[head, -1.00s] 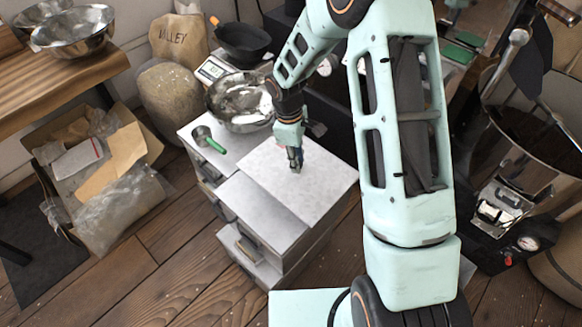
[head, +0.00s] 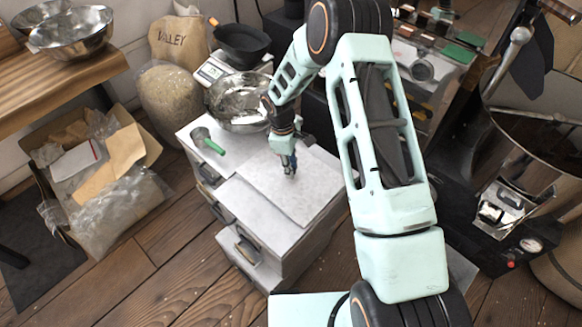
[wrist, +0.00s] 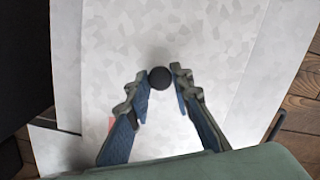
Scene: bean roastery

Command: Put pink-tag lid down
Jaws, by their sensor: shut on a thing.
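The lid (head: 306,196) is a flat, pale grey speckled panel with a round black knob (wrist: 160,78). It lies over the top of a white drawer unit in the head view and fills most of the wrist view (wrist: 215,45). A small pink patch, seemingly the tag, shows beside the left finger in the wrist view (wrist: 112,123). My gripper (head: 290,174) points down and is shut on the knob, with a finger on each side. I cannot tell whether the lid rests fully on the unit or is slightly above it.
A scale (head: 211,70) stands behind. A cardboard box (head: 95,160) sits on the floor left.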

